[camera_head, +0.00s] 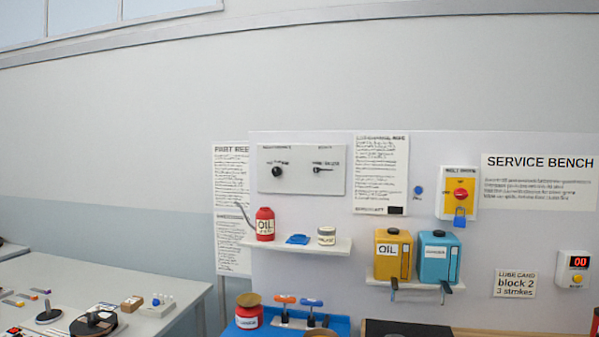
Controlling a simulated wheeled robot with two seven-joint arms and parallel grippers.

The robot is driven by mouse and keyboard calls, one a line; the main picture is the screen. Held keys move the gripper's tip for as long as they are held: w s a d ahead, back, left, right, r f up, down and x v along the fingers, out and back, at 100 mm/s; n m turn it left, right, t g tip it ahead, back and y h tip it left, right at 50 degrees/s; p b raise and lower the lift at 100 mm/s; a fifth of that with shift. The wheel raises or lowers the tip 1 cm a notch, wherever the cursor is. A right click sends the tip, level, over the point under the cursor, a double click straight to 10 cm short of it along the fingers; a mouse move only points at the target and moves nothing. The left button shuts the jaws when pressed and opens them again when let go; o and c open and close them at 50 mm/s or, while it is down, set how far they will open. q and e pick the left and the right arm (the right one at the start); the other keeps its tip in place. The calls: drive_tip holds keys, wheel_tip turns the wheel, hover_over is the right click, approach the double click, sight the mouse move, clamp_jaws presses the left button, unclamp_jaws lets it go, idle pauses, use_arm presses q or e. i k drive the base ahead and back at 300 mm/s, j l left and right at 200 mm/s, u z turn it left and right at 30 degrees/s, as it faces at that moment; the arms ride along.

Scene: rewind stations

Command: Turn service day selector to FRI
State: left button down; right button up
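A pale panel (301,182) on the wall board carries two dark controls. The left one is a round knob (278,170) with small markings around it. The right one is a smaller knob (318,170) with a short pointer extending to the right and markings above it. The lettering on the panel is too small to read, so I cannot tell which control is the service day selector, or where FRI is. Neither of my grippers shows in the head view.
Below the panel, a shelf (337,246) holds a red oil can (265,226), a blue item and a small jar. Yellow (393,257) and blue (438,259) jugs stand right. A red-knobbed yellow switch (461,194) is above. A table (150,325) with parts is left.

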sight(276, 171)
drive_tip(key=i+j+u, duration=0.15)
drive_tip(key=i+j, duration=0.25)
drive_tip(key=j, duration=0.2)
drive_tip(key=i+j+u, duration=0.1)
drive_tip(key=i+j, duration=0.3)
drive_tip(key=j, duration=0.15)
